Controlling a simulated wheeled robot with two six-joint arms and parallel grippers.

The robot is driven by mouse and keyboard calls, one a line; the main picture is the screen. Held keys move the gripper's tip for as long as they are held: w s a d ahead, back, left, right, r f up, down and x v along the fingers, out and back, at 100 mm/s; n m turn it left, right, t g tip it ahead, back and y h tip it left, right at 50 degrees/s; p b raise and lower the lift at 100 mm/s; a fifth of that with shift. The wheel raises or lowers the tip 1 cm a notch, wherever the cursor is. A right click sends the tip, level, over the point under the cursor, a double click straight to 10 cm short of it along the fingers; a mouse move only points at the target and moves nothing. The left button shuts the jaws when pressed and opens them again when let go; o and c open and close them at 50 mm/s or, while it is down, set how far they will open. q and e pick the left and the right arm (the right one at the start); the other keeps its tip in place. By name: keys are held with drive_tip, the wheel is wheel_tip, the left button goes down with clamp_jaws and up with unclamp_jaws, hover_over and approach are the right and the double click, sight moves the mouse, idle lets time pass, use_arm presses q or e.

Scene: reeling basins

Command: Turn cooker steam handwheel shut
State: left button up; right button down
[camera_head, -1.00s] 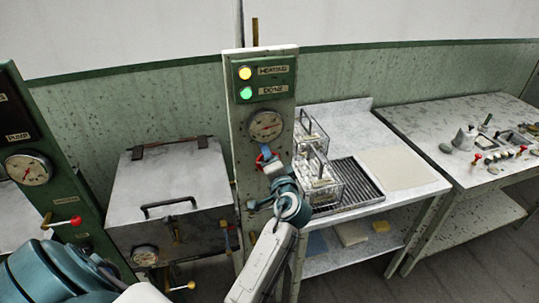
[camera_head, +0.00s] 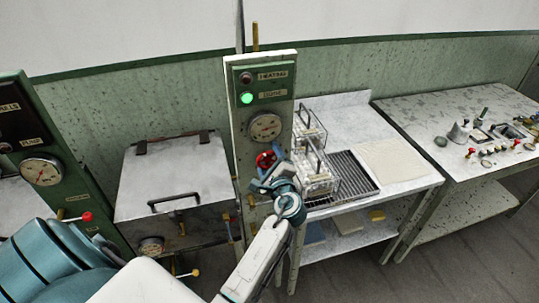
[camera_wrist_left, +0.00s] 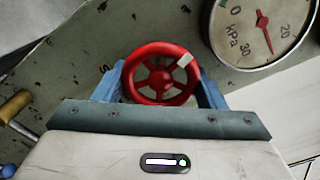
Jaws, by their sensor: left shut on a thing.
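The red steam handwheel (camera_head: 266,160) is on the green-and-white post (camera_head: 246,180), below a round gauge (camera_head: 265,127). In the left wrist view the handwheel (camera_wrist_left: 160,74) shows its spokes and a pale mark on its upper right rim. My left gripper (camera_head: 266,178) is shut on the handwheel, with blue fingers on both sides of it; it also shows in the left wrist view (camera_wrist_left: 158,88). The gauge (camera_wrist_left: 262,28) is at the upper right there. On the post, the green lamp (camera_head: 246,98) is lit and the upper lamp (camera_head: 245,78) is dark. My right gripper is not in view.
A lidded metal cooker box (camera_head: 175,180) stands left of the post. Right of it, a table holds clear baskets (camera_head: 318,170) and a black rack (camera_head: 352,175). A post with a gauge (camera_head: 42,170) and red-knobbed lever (camera_head: 86,216) stands at the left.

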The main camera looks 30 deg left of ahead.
use_arm(q)
drive_tip(key=shift+m, duration=2.2)
drive_tip(key=shift+a, duration=0.1)
drive_tip(key=o, duration=1)
drive_tip(key=shift+f, duration=0.1)
